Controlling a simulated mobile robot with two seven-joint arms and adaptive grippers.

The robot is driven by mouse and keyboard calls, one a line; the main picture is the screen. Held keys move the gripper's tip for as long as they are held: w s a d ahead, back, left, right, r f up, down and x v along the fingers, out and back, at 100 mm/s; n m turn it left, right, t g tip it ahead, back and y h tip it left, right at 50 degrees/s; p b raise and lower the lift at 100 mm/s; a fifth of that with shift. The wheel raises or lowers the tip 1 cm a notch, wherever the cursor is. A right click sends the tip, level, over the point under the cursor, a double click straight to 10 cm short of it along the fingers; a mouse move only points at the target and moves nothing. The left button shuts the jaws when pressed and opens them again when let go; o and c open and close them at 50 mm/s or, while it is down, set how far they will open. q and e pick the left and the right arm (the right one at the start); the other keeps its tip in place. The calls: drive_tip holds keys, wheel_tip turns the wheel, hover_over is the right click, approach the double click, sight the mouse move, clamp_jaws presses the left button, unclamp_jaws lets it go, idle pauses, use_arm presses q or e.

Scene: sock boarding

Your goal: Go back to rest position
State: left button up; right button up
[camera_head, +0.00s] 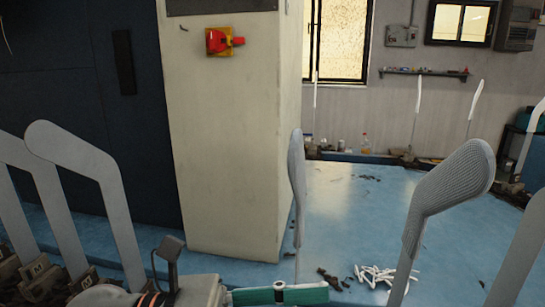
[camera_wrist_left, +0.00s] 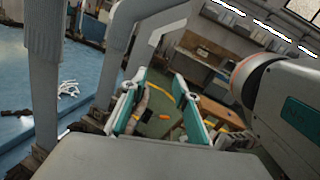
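The boarding forms are tall flat grey foot shapes. One form at the right of the head view carries a ribbed grey sock (camera_head: 455,182). A narrow, nearly edge-on form (camera_head: 297,180) stands near the middle; its covering is hard to tell. Bare-looking forms (camera_head: 85,155) stand at the left. In the left wrist view, a grey ribbed covering (camera_wrist_left: 44,35) shows at upper left. My left gripper (camera_wrist_left: 160,105) has its two teal fingers apart, with nothing clearly held between them. Part of it shows low in the head view (camera_head: 280,294). My right gripper is not identifiable.
A cream pillar (camera_head: 222,140) with a red and yellow switch (camera_head: 224,41) stands behind the forms. White pieces (camera_head: 380,275) lie on the blue floor (camera_head: 350,210). More forms stand at the right and far back. The floor beyond the pillar is mostly open.

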use_arm(q)
drive_tip(key=a+f+m+t+y, duration=0.4)
drive_tip(key=a+f+m+t, duration=0.3)
drive_tip(key=m, duration=1.1)
drive_tip(key=a+f+m+t+y, duration=0.55)
drive_tip(key=f+m+t, duration=0.35)
drive_tip(key=m, duration=0.9)
drive_tip(key=s+a+f+n+g+y, duration=0.35)
drive_tip(key=s+f+n, duration=0.3)
drive_tip(key=f, duration=0.25)
drive_tip(key=s+a+f+n+g+y, duration=0.2)
drive_tip(key=s+a+f+n, duration=0.25)
drive_tip(key=s+f, duration=0.45)
drive_tip(key=w+r+p, duration=0.4)
drive_tip(key=r+p, duration=0.1)
drive_tip(key=p, duration=0.5)
drive_tip(key=s+a+f+y+p, duration=0.1)
drive_tip(key=s+a+p, duration=0.3)
drive_tip(key=p, duration=0.4)
drive_tip(key=shift+s+f+g+p, duration=0.35)
drive_tip(key=shift+f+g, duration=0.05)
drive_tip(key=shift+g, duration=0.05)
use_arm(e)
drive_tip(key=s+d+g+h, duration=0.2)
drive_tip(key=s+d, duration=0.2)
drive_tip(key=d, duration=0.2)
drive_tip(key=shift+s+n, duration=0.4)
